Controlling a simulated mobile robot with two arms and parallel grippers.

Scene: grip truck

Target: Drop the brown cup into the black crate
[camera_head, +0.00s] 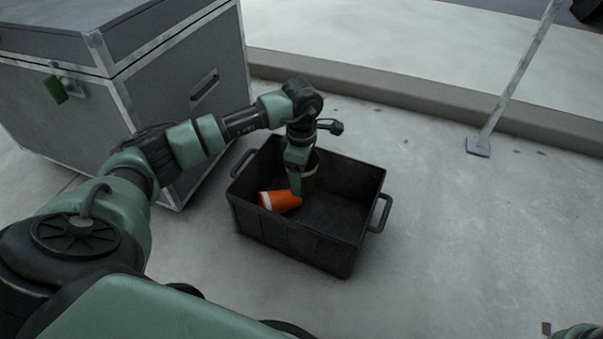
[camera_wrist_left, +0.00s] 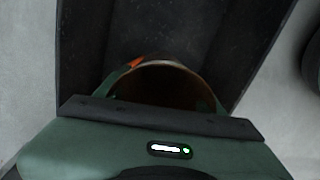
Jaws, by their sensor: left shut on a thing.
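The black crate (camera_head: 345,182) stands on the concrete ground in the middle of the head view. Its wall also shows in the left wrist view (camera_wrist_left: 188,36). My left gripper (camera_head: 296,184) reaches down inside the crate. It is shut on the brown cup (camera_head: 309,180), which is mostly hidden behind the gripper. In the left wrist view the cup's round rim (camera_wrist_left: 165,66) shows between the two green fingers. I cannot tell whether the cup touches the crate floor.
An orange cup (camera_head: 281,201) with a white band lies on its side in the crate beside my left gripper. A large grey flight case (camera_head: 165,95) stands close on the left. A metal pole with a foot plate (camera_head: 478,147) stands at the right, by a kerb (camera_head: 420,103). The ground right of the crate is clear.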

